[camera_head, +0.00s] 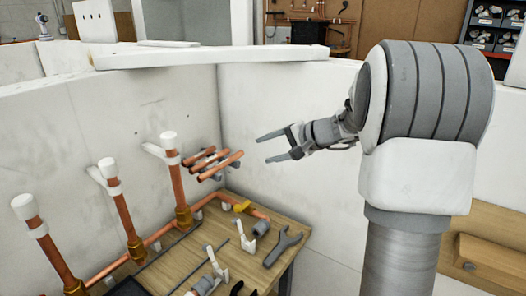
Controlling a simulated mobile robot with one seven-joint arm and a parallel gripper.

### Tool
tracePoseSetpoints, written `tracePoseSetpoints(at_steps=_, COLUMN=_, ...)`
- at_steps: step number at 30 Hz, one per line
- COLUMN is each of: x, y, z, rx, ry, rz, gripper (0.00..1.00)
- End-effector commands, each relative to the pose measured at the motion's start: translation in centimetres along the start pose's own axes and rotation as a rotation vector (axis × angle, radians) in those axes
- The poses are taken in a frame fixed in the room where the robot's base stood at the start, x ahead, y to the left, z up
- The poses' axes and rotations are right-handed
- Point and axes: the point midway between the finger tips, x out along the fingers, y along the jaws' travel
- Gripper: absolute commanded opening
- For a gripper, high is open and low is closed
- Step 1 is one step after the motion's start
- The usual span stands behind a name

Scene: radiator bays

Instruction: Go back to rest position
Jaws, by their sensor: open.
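My gripper (272,146) is raised in front of the right-hand white wall, above and to the right of the wooden workbench (246,268). Its two fingers point left and stand apart, with nothing between them. The gripper touches nothing that I can see. My arm reaches in from the large rounded joint at the right of the view.
Upright copper pipes with white caps (172,165) stand along the left wall. Several short copper pipes (210,163) sit on a wall holder left of my gripper. A grey wrench (283,247) and fittings lie on the bench. A white board (210,56) lies on the wall top.

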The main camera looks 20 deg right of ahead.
Motion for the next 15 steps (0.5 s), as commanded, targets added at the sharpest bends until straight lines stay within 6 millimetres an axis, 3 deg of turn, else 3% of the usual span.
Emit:
tracePoseSetpoints(at_steps=12, x=0.0, y=0.0, z=0.0, rx=-0.001, ry=0.000, rz=0.000, gripper=0.61)
tracePoseSetpoints(at_steps=15, x=-0.2, y=-0.4, z=1.0, rx=-0.019, ry=-0.011, rz=0.014, gripper=0.61)
